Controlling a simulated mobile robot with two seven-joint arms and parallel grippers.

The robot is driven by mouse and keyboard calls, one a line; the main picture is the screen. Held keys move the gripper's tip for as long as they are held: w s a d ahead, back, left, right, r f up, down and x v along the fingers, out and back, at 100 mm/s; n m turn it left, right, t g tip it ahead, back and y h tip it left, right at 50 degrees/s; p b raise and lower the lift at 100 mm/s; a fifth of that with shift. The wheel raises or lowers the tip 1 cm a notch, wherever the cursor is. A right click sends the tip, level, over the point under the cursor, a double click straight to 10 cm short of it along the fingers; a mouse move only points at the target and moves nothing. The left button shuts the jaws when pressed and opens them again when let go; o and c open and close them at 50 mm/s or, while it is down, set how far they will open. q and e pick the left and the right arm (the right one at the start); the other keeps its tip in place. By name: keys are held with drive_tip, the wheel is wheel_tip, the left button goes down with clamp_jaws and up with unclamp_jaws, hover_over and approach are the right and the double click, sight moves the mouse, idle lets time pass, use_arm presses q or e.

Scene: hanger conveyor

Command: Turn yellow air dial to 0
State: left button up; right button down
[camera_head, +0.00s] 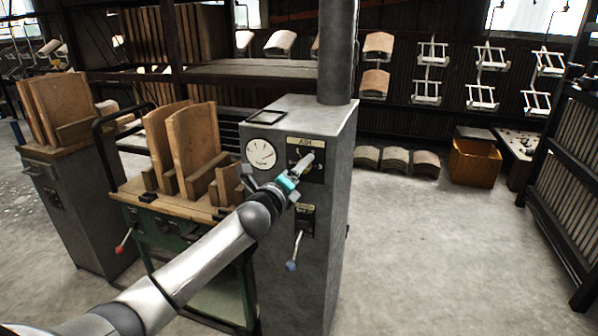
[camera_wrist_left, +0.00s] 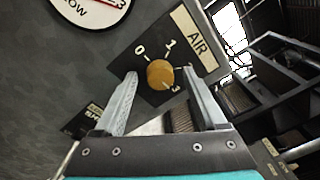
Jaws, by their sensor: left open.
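The yellow air dial (camera_wrist_left: 160,74) is a round knob on a black plate (camera_wrist_left: 150,95) under an AIR label (camera_wrist_left: 194,37). The numbers 0, 1 and 3 show around it; my right-hand finger covers part of the plate. I cannot tell which number the dial points to. My left gripper (camera_wrist_left: 159,73) is open, with one finger on each side of the dial; contact is not clear. In the head view, my left gripper (camera_head: 303,163) is at the AIR plate (camera_head: 305,143) on the grey cabinet (camera_head: 322,125) and hides the dial. My right gripper is out of view.
A white gauge (camera_head: 261,153) sits left of the AIR plate; it also shows in the wrist view (camera_wrist_left: 88,8). A lever with a blue knob (camera_head: 291,266) hangs below. A green bench with wooden forms (camera_head: 190,145) stands left.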

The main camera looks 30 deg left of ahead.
use_arm(q)
clamp_jaws()
idle(0.5)
